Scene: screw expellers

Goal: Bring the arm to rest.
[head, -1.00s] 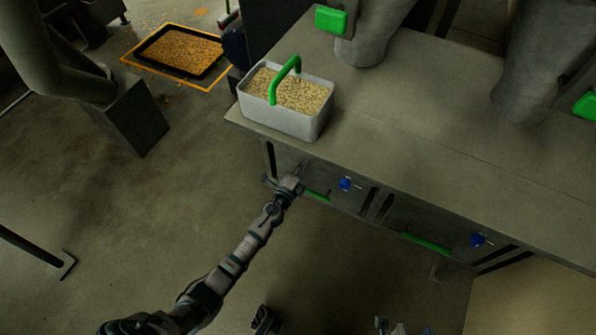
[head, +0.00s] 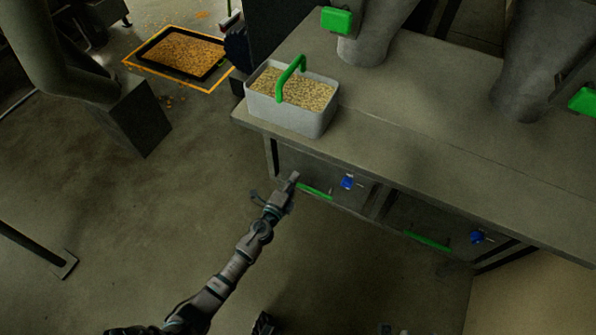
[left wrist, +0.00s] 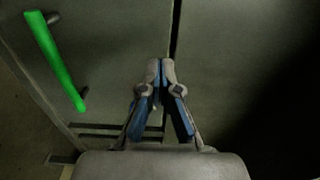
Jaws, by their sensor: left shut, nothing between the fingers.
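My left arm reaches up from the bottom of the head view. Its left gripper (head: 293,178) is shut and empty, close to the front of the grey bench, beside a green handle (head: 315,191). In the left wrist view the gripper's fingertips (left wrist: 161,66) meet, with a grey panel beyond them and the green handle (left wrist: 55,62) at upper left. Whether the fingers touch the panel I cannot tell. My right gripper does not show clearly in the head view.
A grey bin (head: 288,116) of pale pieces with a green handle stands on the bench top (head: 420,150) near its left corner. Blue knobs (head: 347,182) sit on the bench front. A dark tray (head: 150,58) lies on the floor at upper left.

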